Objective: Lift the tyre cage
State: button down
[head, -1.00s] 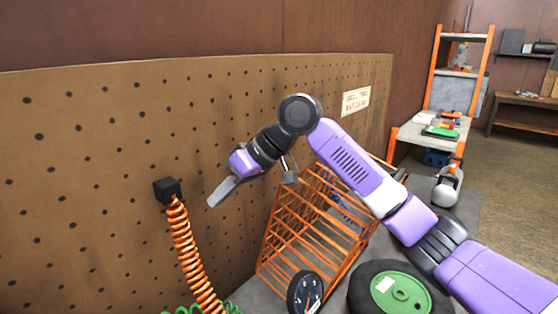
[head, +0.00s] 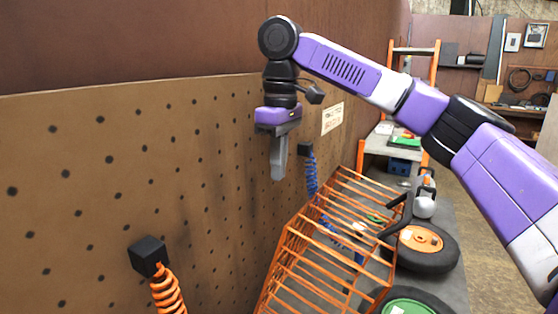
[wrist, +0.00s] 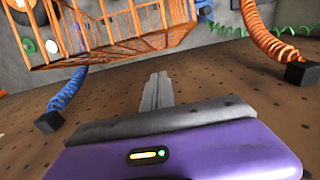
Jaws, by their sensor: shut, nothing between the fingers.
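The tyre cage (head: 290,253) is an orange wire-bar frame standing on the grey bench along the pegboard, in the lower middle of the head view. It also shows at the top of the wrist view (wrist: 135,28). My gripper (head: 278,177) points downward in front of the pegboard, above and behind the cage's left side and apart from it. Its fingers (wrist: 157,80) are closed together with nothing between them. The cage's lower front part is cut off by the head view's bottom edge.
An orange coiled hose hangs from a black block (head: 149,256) on the pegboard (head: 100,170). A blue coiled hose (head: 311,173) hangs further back. Wheels with orange (head: 420,239) and green (head: 407,308) hubs lie right of the cage. An orange-framed shelf stands behind.

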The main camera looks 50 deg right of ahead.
jog(key=s+f, duration=0.1)
jog(key=f, duration=0.1)
jog(key=s+f+p, duration=0.1)
jog(key=f, duration=0.1)
jog(key=s+f+p, duration=0.1)
jog(key=f, duration=0.2)
jog(key=shift+s+d+f, duration=0.1)
jog(key=shift+s+d, duration=0.15)
jog(key=shift+s, duration=0.1)
